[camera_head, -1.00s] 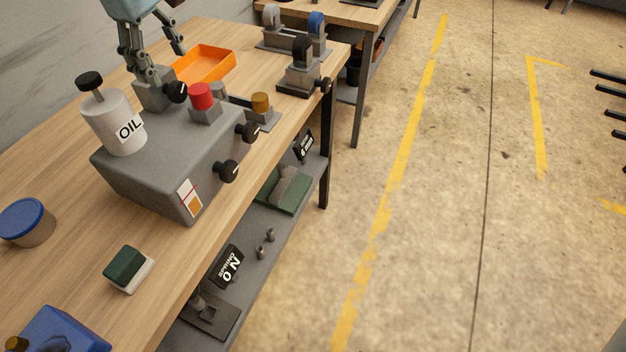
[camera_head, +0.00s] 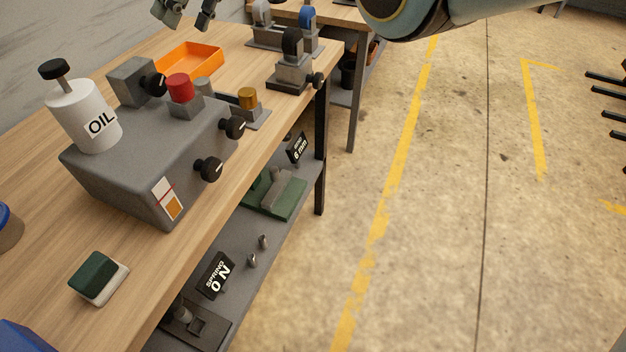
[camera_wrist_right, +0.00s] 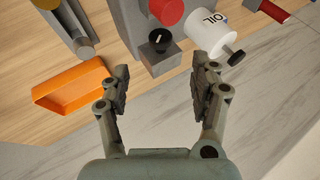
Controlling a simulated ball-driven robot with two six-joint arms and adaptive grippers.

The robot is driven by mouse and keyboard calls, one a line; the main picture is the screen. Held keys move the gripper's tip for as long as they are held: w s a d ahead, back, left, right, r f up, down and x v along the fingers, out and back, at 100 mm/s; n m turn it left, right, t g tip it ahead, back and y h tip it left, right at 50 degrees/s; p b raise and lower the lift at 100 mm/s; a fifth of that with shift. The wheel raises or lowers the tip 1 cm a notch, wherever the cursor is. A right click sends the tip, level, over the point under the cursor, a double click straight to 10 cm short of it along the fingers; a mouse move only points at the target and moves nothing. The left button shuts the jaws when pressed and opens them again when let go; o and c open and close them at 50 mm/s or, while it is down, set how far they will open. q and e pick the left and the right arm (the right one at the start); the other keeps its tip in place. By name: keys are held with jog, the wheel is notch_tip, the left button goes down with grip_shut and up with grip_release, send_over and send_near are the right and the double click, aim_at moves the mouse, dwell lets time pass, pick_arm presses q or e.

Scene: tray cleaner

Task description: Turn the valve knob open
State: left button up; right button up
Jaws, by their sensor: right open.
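The grey machine (camera_head: 150,165) on the bench carries several black knobs. One knob (camera_head: 154,84) is on a small grey block (camera_head: 128,82) on its top; two more, an upper knob (camera_head: 233,127) and a lower knob (camera_head: 208,169), are on its side. I cannot tell which is the valve knob. My right gripper (camera_head: 184,24) is at the top edge of the head view, above and apart from the block. In the right wrist view my right gripper (camera_wrist_right: 162,80) is open and empty, facing the block's knob (camera_wrist_right: 160,41), which has a white mark. My left gripper is out of view.
A white oil bottle (camera_head: 85,118) and a red button (camera_head: 180,87) stand on the machine. An orange tray (camera_head: 190,59) lies behind it, and a green-and-white sponge (camera_head: 98,277) in front. A black roller fixture (camera_head: 291,62) stands at the bench edge.

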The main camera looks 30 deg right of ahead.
aim_at(156, 82)
jog(key=p+x, duration=0.1)
jog(key=x, duration=1.1)
jog(key=shift+a, duration=0.1)
jog(key=p, duration=0.1)
jog(key=t+h+p, duration=0.1)
jog(key=p, duration=0.1)
jog(key=h+p, duration=0.1)
jog(key=shift+s+a+r+n+t+p, duration=0.2)
jog(key=shift+a+r+n+t+p, duration=0.1)
jog(key=shift+r, duration=0.05)
jog(key=shift+t+h+p, duration=0.3)
jog(key=shift+h+p, duration=0.1)
jog(key=shift+h, duration=0.1)
jog(key=v, duration=1)
jog(key=s+d+f+m+h+b, duration=0.2)
jog(key=s+d+f+m, duration=0.1)
jog(key=s+d+f, duration=0.95)
jog(key=s+f+b, duration=0.2)
jog(key=f, duration=0.7)
jog(key=s+f+m+h+b, duration=0.1)
jog(key=s+f, duration=0.2)
jog(key=f, duration=0.5)
jog(key=shift+d+f+m+b, duration=0.3)
jog(key=shift+d+f+b, duration=0.05)
jog(key=shift+d+b, duration=0.05)
jog(key=shift+s, duration=0.15)
